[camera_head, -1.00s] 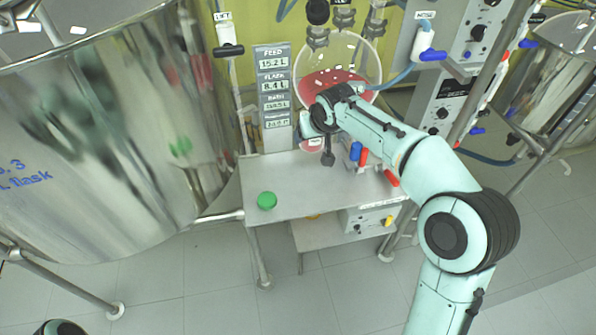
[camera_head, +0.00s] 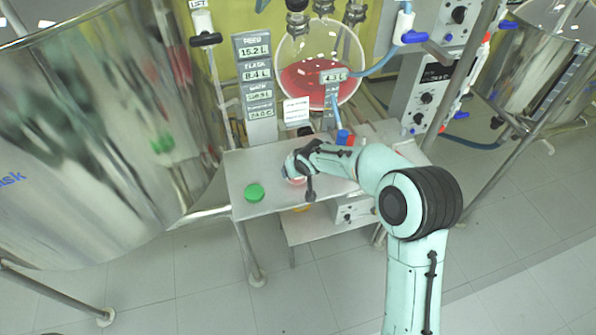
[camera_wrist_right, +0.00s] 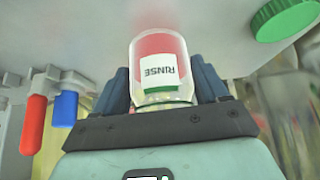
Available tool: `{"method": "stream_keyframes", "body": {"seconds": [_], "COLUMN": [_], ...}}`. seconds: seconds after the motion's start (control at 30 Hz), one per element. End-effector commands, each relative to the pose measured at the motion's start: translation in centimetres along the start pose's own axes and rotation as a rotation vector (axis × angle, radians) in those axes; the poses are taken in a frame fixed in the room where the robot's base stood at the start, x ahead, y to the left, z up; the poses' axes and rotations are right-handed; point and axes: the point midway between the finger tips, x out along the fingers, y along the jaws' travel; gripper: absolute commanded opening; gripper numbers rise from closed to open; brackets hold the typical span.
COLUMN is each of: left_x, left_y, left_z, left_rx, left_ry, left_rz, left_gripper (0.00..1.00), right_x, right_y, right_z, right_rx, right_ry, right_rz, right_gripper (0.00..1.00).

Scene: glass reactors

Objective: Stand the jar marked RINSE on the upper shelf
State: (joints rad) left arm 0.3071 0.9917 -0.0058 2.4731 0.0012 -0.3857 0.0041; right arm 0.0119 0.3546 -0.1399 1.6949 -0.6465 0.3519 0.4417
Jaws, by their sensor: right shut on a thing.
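The jar marked RINSE (camera_wrist_right: 160,50) is clear, with a reddish upper part and a white label that reads upside down in the right wrist view. It sits between the two dark fingers of my right gripper (camera_wrist_right: 163,88), which is shut on it. In the head view the right gripper (camera_head: 296,168) is over the front middle of the metal stand's upper shelf (camera_head: 245,170). Only a small pink bit of the jar shows there, below the gripper. Whether its base touches the shelf I cannot tell. My left gripper is not in view.
A green-lidded thing (camera_head: 254,192) is on the upper shelf, left of my gripper. Blue and red handles (camera_head: 343,137) are behind my arm. A round flask of red liquid (camera_head: 310,80) hangs behind. A white box (camera_head: 352,212) is on the lower shelf.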

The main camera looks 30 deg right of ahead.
Motion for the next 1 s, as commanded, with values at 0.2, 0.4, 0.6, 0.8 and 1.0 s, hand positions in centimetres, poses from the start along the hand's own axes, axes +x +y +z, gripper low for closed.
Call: {"method": "stream_keyframes", "body": {"seconds": [0.2, 0.4, 0.6, 0.8, 1.0], "left_x": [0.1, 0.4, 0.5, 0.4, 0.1], "left_y": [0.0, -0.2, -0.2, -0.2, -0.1], "left_z": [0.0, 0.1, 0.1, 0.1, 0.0], "left_rx": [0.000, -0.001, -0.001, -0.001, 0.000], "left_ry": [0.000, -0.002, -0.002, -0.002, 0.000], "left_rz": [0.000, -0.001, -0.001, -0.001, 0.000], "left_gripper": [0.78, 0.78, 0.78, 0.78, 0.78], "right_x": [0.6, 0.9, 0.9, 0.9, -0.5], "right_y": [0.0, 0.0, 0.0, 0.0, 0.0], "right_z": [0.3, 0.5, 0.6, 0.5, 0.2], "right_rx": [-0.001, 0.000, 0.000, 0.000, 0.000], "right_ry": [0.004, 0.004, 0.002, 0.002, 0.005], "right_rz": [0.000, -0.001, 0.000, 0.000, -0.001], "right_gripper": [0.35, 0.35, 0.99, 0.99, 0.99]}}
